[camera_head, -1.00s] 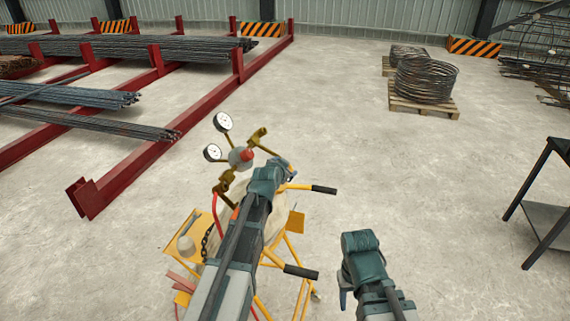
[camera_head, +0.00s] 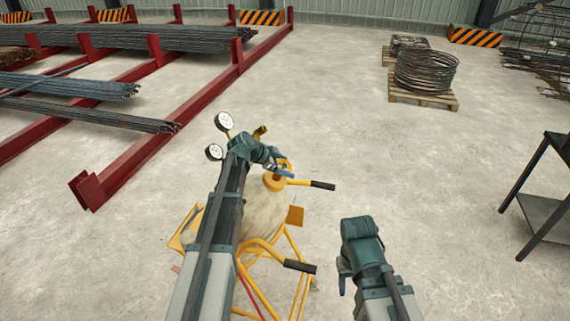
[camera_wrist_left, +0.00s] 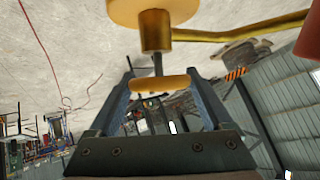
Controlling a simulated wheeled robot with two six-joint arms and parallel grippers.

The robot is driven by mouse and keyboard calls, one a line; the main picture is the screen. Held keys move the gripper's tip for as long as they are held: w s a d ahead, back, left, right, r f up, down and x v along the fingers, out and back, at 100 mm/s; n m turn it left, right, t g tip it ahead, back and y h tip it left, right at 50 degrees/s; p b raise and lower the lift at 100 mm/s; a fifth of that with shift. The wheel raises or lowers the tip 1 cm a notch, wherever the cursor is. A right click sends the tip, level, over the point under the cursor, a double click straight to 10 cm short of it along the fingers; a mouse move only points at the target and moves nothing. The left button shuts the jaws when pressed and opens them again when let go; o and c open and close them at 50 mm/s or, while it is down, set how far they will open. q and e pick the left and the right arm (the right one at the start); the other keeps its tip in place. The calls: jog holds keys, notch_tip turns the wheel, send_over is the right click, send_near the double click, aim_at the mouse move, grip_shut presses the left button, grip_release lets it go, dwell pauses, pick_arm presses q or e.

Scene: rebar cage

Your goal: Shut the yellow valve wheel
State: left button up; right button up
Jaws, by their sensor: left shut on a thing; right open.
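The yellow valve wheel (camera_wrist_left: 162,83) sits on a thin stem below a brass neck in the left wrist view. It is between the two fingers of my left gripper (camera_head: 279,168), which is shut on it. In the head view the wheel (camera_head: 285,163) is partly hidden by the gripper, above the yellow cap (camera_head: 274,182) of a pale cylinder (camera_head: 262,212). My left arm covers part of the cylinder. My right gripper (camera_head: 343,283) is open and empty, right of the cylinder cart and apart from it.
The cylinder stands in a yellow cart with black-gripped handles (camera_head: 300,267). Two round gauges (camera_head: 224,121) and a brass fitting (camera_head: 260,132) stand behind the left gripper. A red rebar rack (camera_head: 150,145) lies left, a dark table (camera_head: 540,215) right.

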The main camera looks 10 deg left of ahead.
pick_arm(q)
jog(key=shift+s+f+m+g, duration=0.1)
jog(key=shift+f+m+g, duration=0.05)
jog(key=shift+m+g, duration=0.2)
dwell(0.3)
jog(key=o, duration=1.2)
jog(key=shift+c, duration=0.2)
jog(key=shift+s+a+r+p, duration=0.2)
jog(key=shift+a+r+p, duration=0.1)
jog(key=shift+r+p, duration=0.3)
jog(key=p+v, duration=0.4)
jog(key=v, duration=0.2)
jog(key=shift+a, duration=0.2)
jog(key=shift+s+f, duration=0.1)
jog(key=shift+f, duration=0.05)
